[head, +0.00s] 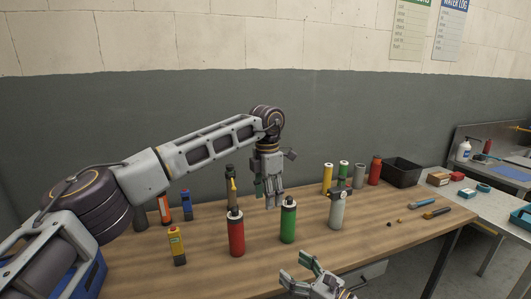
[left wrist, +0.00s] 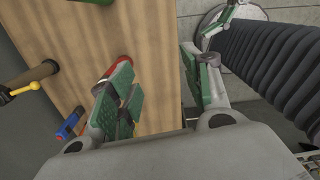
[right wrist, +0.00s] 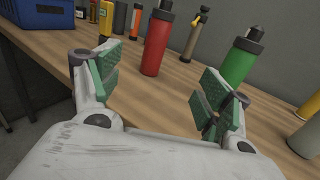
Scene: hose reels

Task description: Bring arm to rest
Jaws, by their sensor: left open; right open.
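My left arm (head: 210,145) reaches in from the left over the wooden workbench (head: 200,270). My right gripper (head: 302,276) is low at the bench's front edge, open and empty. In the right wrist view its fingers (right wrist: 160,85) face the red bottle (right wrist: 158,40) and green bottle (right wrist: 242,57).
A grey bottle (head: 338,209) stands right of the green one. A black bin (head: 402,171) sits at the back right. Small tools (head: 437,212) lie on the right, where the bench is fairly clear.

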